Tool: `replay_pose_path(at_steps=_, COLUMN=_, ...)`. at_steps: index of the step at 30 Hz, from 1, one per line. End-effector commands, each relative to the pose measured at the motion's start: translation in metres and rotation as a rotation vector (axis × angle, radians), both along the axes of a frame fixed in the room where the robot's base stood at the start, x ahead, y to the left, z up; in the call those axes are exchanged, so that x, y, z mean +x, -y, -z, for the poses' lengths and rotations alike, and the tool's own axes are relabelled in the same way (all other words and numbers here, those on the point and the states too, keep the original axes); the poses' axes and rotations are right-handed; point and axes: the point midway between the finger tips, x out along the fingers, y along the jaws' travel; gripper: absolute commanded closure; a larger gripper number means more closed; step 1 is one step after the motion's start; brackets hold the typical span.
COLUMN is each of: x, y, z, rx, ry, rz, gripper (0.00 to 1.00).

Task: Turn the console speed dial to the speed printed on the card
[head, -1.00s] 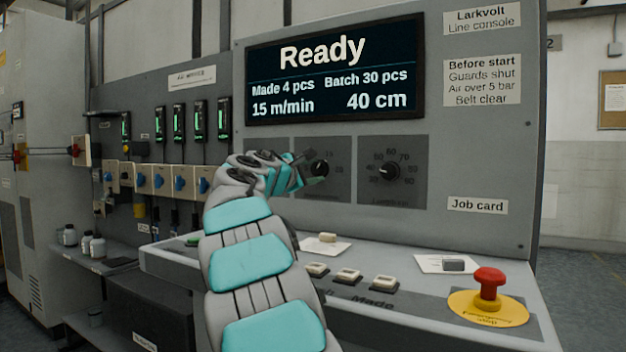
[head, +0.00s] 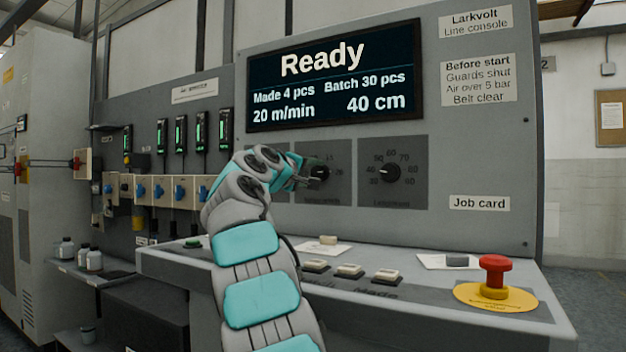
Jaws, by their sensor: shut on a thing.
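The speed dial (head: 320,173) is a black knob on a dark square plate on the console front, left of the length dial (head: 389,173). My gripper (head: 312,174) is at the speed dial from the left and is shut on it. The arm hides part of the plate and its scale. The console screen (head: 335,75) reads "Ready", "Made 4 pcs", "Batch 30 pcs", "20 m/min" and "40 cm". A white card (head: 432,261) lies on the desk below the "Job card" label (head: 479,203), with a grey block on it. Its print cannot be read from here.
A red emergency stop button (head: 495,272) on a yellow disc stands at the desk's right. Several pale push buttons (head: 349,271) sit in a row on the desk. Another white card (head: 322,249) lies behind them. Blue switches (head: 160,191) line the left panel.

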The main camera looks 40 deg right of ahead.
Motion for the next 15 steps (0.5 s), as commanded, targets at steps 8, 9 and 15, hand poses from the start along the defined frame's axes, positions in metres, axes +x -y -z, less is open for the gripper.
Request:
replay_pose_path(at_steps=8, x=-0.0001, y=0.0018, z=0.0025, rx=0.043, ry=0.095, rz=0.003, gripper=1.00)
replay_pose_path(at_steps=9, x=0.0001, y=0.0019, z=0.0027, rx=0.046, ry=0.101, rz=0.004, gripper=1.00)
replay_pose_path(at_steps=15, x=0.0000, y=0.0021, z=0.0024, rx=0.054, ry=0.117, rz=0.003, gripper=1.00)
